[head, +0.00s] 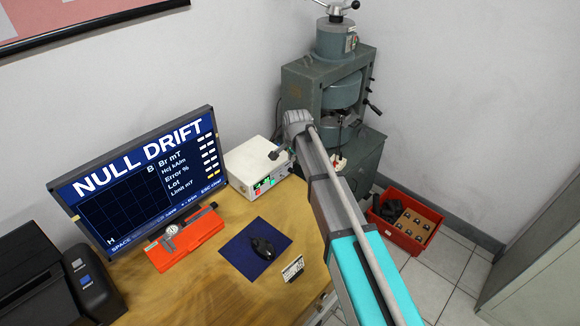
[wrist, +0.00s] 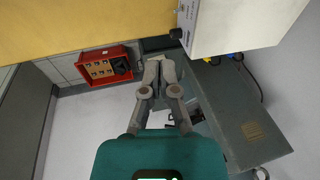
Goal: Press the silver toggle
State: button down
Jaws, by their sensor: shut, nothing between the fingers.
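I cannot make out a silver toggle for certain in either view. A white instrument box (head: 252,164) with a lit green display and small front controls stands at the back of the desk.
A grey-green press machine (head: 335,95) stands right behind the box. The desk (head: 210,285) holds a monitor (head: 140,180), an orange case (head: 185,240), a blue mat (head: 235,250) and a black printer (head: 45,280). A red bin (head: 400,237) sits on the floor.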

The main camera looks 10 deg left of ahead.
jog(key=shift+w+a+r, duration=0.1)
jog(key=shift+w+a, duration=0.2)
jog(key=shift+a, duration=0.35)
jog(key=shift+w+a+r, duration=0.1)
jog(key=shift+w+a, duration=0.15)
jog(key=shift+a, duration=0.35)
jog(key=shift+d+f, duration=0.1)
jog(key=shift+f, duration=0.05)
jog(key=b+x, duration=1.3)
jog(key=shift+w+f, duration=0.15)
jog(key=shift+f, duration=0.25)
